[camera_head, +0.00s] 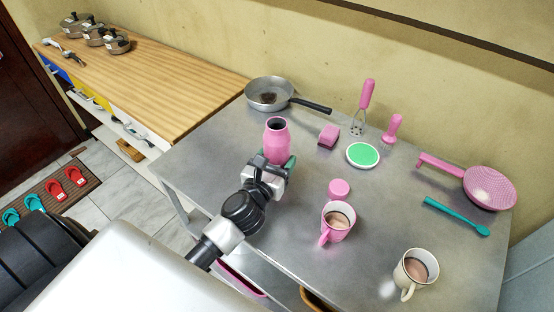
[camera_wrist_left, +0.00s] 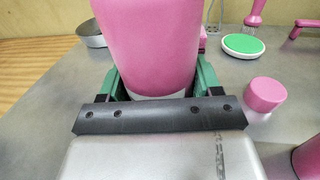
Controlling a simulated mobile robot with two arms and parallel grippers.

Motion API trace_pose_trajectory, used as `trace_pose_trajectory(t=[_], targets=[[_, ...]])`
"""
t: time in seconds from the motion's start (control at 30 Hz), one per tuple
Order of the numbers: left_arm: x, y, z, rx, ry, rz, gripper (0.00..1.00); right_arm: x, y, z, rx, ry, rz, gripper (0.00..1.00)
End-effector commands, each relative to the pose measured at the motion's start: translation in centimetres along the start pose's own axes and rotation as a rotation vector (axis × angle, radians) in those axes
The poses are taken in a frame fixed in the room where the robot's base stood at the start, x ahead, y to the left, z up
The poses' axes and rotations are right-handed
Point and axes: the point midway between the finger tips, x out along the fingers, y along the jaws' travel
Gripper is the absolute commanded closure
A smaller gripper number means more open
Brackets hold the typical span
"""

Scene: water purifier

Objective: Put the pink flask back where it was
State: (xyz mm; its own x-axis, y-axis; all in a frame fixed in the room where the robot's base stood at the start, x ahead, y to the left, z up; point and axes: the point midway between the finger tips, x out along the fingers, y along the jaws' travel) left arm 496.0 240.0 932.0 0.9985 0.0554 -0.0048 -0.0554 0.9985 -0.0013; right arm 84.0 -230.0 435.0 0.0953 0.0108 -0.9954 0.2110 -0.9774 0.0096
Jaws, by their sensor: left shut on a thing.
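The pink flask (camera_head: 277,137) stands upright at the left part of the metal table, with its dark mouth open at the top. My left gripper (camera_head: 276,163) is shut around the flask's lower body. In the left wrist view the flask (camera_wrist_left: 150,45) fills the middle, between the green fingers of my left gripper (camera_wrist_left: 158,82). Whether the flask's base touches the table is hidden by the gripper. A round pink cap (camera_head: 339,188) lies on the table to the right of the flask; it also shows in the wrist view (camera_wrist_left: 265,94). My right gripper is not in view.
A pink mug (camera_head: 337,222) and a white mug (camera_head: 414,270) hold brown drink near the front. A frying pan (camera_head: 270,94) stands behind the flask. A green-topped disc (camera_head: 363,154), a pink block (camera_head: 328,135), utensils and a pink strainer (camera_head: 489,187) lie further right. The wooden counter (camera_head: 150,75) is at the left.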

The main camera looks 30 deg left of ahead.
Motion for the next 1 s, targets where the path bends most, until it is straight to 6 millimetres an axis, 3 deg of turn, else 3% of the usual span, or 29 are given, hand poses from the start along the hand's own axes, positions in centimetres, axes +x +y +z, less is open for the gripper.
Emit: trace_pose_trajectory(t=[0.23,0.27,0.4,0.73,0.87,1.0], targets=[[0.0,0.0,-0.3,0.0,-0.001,0.0,0.76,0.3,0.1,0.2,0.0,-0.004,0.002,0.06],[0.0,0.0,-0.3,0.0,0.0,0.0,0.31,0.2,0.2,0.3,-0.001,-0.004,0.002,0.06],[0.0,0.0,-0.3,0.0,0.001,0.0,0.1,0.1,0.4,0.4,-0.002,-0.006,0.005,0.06],[0.0,0.0,0.3,0.0,0.0,0.0,0.1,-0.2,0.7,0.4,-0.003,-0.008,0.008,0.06],[-1.7,0.0,-0.2,0.0,0.003,0.0,0.1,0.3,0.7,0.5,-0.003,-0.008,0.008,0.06],[-4.6,0.0,-0.3,-0.002,0.005,0.0,0.1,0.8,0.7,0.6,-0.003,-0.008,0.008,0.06]])
